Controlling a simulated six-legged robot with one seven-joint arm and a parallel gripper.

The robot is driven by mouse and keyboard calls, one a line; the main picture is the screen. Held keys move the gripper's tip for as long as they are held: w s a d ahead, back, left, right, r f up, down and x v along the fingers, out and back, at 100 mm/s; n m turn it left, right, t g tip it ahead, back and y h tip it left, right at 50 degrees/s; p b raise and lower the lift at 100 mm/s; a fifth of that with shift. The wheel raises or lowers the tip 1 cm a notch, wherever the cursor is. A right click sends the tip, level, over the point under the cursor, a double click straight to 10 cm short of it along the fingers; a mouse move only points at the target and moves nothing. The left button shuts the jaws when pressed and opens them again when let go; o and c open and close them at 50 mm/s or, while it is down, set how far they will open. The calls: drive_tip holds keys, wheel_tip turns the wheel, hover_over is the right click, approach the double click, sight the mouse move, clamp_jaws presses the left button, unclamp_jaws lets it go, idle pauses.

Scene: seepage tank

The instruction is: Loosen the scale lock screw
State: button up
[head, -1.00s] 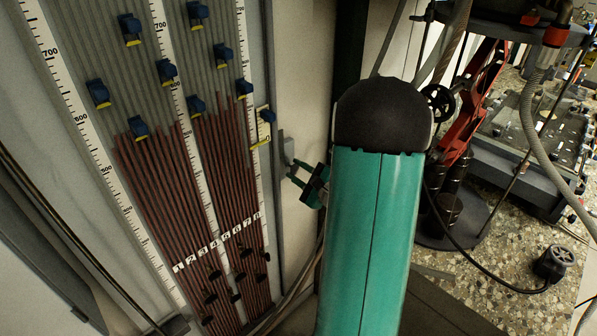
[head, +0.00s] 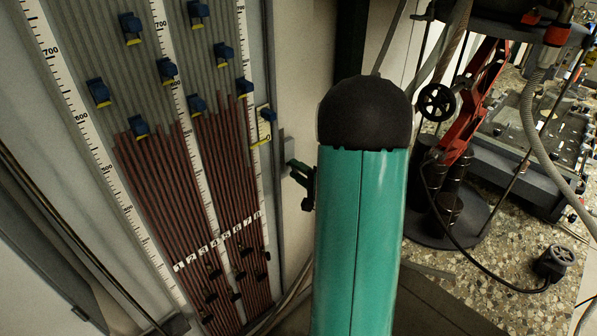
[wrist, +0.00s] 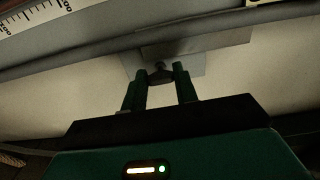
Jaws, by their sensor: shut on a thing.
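The scale lock screw (wrist: 160,77) is a small dark knob in the wrist view, on a pale plate at the edge of the gauge panel. My gripper (wrist: 160,71) has its two green fingers on either side of the knob and is shut on it. In the head view my gripper (head: 297,172) shows dark at the panel's right edge, partly hidden by my green arm. The screw itself cannot be made out there. White scales (head: 199,150) with black numbers run up the panel between red-filled tubes (head: 160,190).
Several blue clips (head: 131,27) sit on the tubes. A small yellow-edged scale piece (head: 262,125) is on the panel's right side. A black handwheel (head: 436,102) and a red frame (head: 462,125) stand right of my arm. A cable with a black plug (head: 555,263) lies on the speckled floor.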

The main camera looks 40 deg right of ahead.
idle(0.4)
drive_tip(key=o, duration=1)
drive_tip(key=s, duration=1.4)
drive_tip(key=shift+d, duration=0.2)
drive_tip(key=shift+w+a, duration=0.1)
drive_tip(key=shift+w, duration=0.05)
